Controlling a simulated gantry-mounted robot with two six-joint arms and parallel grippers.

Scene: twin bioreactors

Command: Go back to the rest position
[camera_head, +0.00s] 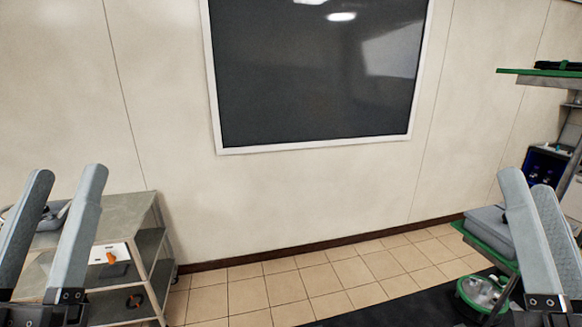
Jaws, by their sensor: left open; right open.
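My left gripper (66,180) is at the lower left, its two grey fingers pointing up and apart. It is open, with nothing between the fingertips. My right gripper (527,181) is at the lower right, also pointing up. Its fingertips stand a little apart and hold nothing. The two grippers are far apart, one near each side edge of the view.
A metal shelf cart (122,214) stands behind my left gripper. A rack with green-edged shelves (484,240) stands at the right, partly behind my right gripper, with a green basket (480,293) low down. A dark framed panel (310,80) is on the wall. Tiled floor (285,287) between is clear.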

